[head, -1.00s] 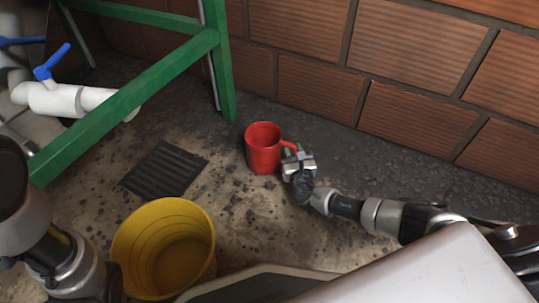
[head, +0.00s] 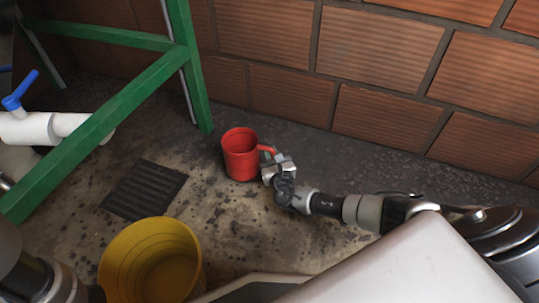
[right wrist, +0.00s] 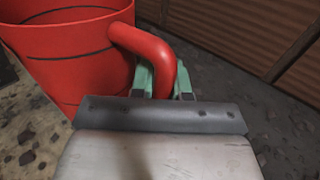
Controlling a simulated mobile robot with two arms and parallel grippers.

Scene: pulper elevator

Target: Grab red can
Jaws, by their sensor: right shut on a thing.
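The red can (head: 240,155) looks like a large mug with a side handle. It stands upright near the brick wall, and I cannot tell whether it touches the floor. Its handle points right, toward my right gripper (head: 269,164). In the right wrist view the can (right wrist: 75,65) fills the upper left, and the right gripper (right wrist: 162,82) is shut on its handle, with green fingers on both sides of it. At the lower left of the head view my left arm (head: 40,275) shows in part; its gripper is not in view.
A yellow bucket (head: 150,262) stands on the floor at the front left. A dark floor drain grate (head: 145,190) lies behind it. A green metal frame (head: 188,70) stands at the left, near white pipe with a blue valve (head: 18,92). The brick wall (head: 380,50) closes off the back.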

